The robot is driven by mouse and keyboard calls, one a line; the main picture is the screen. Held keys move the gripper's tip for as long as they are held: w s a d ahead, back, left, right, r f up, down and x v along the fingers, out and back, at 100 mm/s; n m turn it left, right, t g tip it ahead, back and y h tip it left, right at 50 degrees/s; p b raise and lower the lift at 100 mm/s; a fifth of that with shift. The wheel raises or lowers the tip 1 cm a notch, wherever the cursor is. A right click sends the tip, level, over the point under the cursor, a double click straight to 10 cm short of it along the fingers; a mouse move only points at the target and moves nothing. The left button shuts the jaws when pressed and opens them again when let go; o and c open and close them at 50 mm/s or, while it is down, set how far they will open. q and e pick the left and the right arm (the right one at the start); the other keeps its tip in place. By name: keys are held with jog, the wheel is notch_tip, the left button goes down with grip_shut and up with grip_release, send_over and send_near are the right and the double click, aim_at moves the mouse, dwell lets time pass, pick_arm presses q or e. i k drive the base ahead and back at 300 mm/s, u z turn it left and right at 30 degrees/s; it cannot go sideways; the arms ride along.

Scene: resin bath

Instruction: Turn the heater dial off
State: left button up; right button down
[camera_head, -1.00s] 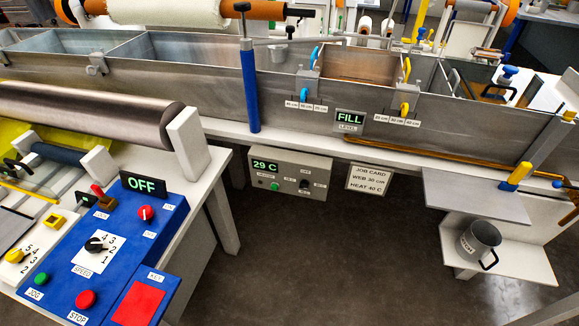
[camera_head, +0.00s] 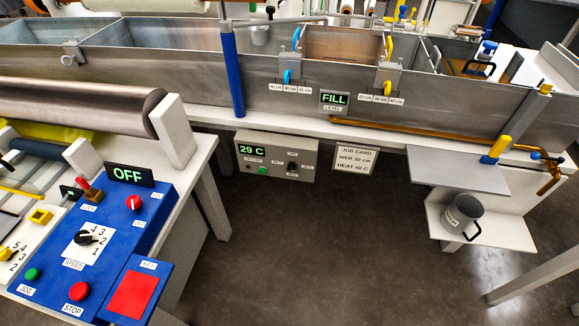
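The heater box (camera_head: 276,157) is a pale grey panel under the front edge of the long metal bath. Its green display (camera_head: 252,150) reads 29 C. A black heater dial (camera_head: 292,167) sits at the right part of the panel, with small labels around it that are too small to read. A green button or lamp (camera_head: 262,170) is at the panel's lower left. I cannot tell which label the dial points to. Neither of my grippers shows in the head view.
A blue control console (camera_head: 105,235) with an OFF display stands at the left. A job card (camera_head: 355,158) reading HEAT 40 C hangs right of the heater box. A shelf with a grey jug (camera_head: 462,215) is at the right. The floor before the heater is clear.

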aim_at(292, 165)
jog(key=z, duration=0.55)
jog(key=k, duration=1.35)
jog(key=z, duration=1.2)
jog(key=i, duration=1.55)
jog(key=u, duration=0.85)
jog(key=i, duration=0.45)
jog(key=u, duration=0.35)
